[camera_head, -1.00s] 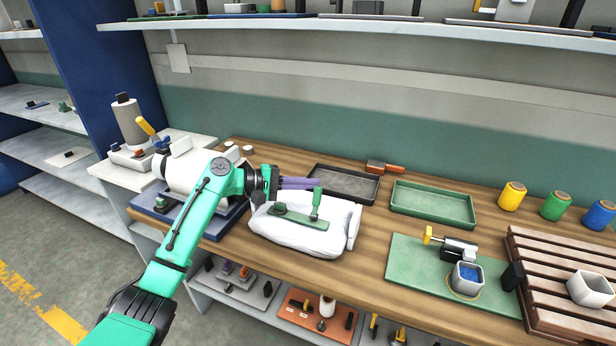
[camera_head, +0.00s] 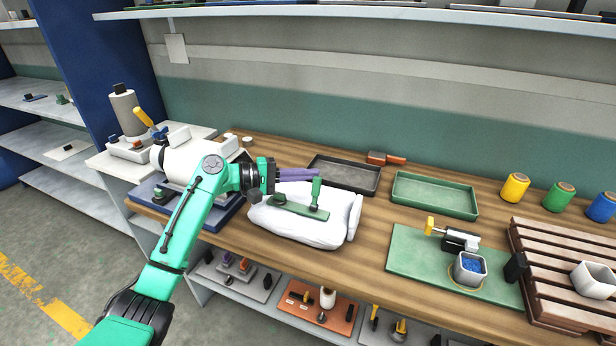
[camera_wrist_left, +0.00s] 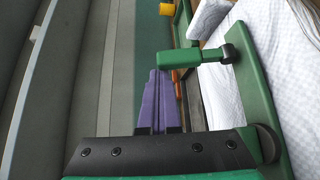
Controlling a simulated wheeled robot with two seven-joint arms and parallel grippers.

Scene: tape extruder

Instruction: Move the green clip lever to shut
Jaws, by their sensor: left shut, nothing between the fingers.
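The green clip (camera_head: 290,205) lies as a long bar across a white bag on the wooden bench. Its green lever (camera_head: 316,190) stands upright at the right end of the bar. In the left wrist view the lever (camera_wrist_left: 195,57) sticks out sideways from the bar (camera_wrist_left: 262,95), with a dark round knob near the joint. My left gripper (camera_head: 316,174) is shut and empty, its purple fingers level with the lever's top. In the left wrist view the fingertips (camera_wrist_left: 158,76) are close to the lever's free end; I cannot tell whether they touch. My right gripper is not in view.
The white bag (camera_head: 290,228) lies under the clip. Behind are a black tray (camera_head: 372,187), an orange-brown tool (camera_head: 386,158) and a green tray (camera_head: 435,212). A green mat (camera_head: 410,262) with a small device and a slatted wooden rack (camera_head: 560,265) are at right.

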